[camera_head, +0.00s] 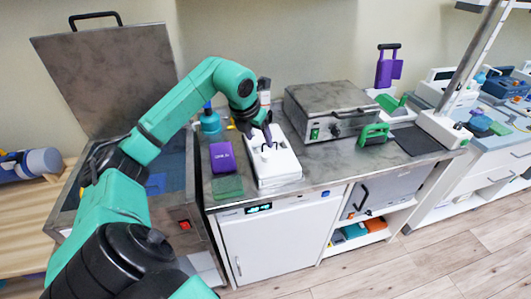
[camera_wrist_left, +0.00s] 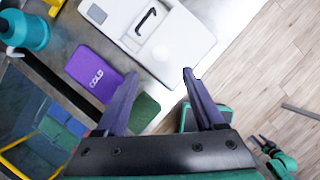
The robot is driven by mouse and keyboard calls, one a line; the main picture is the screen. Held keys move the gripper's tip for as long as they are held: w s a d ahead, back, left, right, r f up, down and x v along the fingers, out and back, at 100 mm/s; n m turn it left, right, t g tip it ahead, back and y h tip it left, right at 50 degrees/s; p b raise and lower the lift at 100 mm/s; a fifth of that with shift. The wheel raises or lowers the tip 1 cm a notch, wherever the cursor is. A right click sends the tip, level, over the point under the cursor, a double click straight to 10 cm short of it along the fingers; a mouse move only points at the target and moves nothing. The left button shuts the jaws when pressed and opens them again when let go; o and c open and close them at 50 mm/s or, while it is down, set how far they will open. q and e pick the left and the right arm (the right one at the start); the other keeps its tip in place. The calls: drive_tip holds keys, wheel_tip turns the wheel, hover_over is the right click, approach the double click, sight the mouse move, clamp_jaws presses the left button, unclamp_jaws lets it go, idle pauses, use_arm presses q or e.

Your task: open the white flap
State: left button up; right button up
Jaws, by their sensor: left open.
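A white box with a white flap (camera_head: 279,164) on top lies on the counter. The flap has a small black handle and also shows in the left wrist view (camera_wrist_left: 185,38), where it looks shut. My left gripper (camera_head: 267,137) is above the flap, close to its handle in the head view. In the left wrist view my left gripper (camera_wrist_left: 160,75) is open, with nothing between its fingers, and the handle is beyond the fingertips. A small teal and black arm end, apparently my right gripper (camera_wrist_left: 262,143), shows at the lower right of that view, too small to read.
A purple pack (camera_head: 222,157) and a green pad (camera_head: 228,187) lie left of the white box. A metal appliance (camera_head: 335,108) stands to its right. A teal bottle (camera_head: 210,121) stands behind. An open-lidded tank (camera_head: 112,80) is at left.

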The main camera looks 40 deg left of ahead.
sight(266, 155)
use_arm(q)
drive_tip(key=p+x, duration=0.2)
drive_tip(key=x, duration=0.7)
drive_tip(key=shift+f, duration=0.2)
drive_tip(key=shift+w+f, duration=0.2)
drive_tip(key=shift+f, duration=0.1)
clamp_jaws()
idle(0.5)
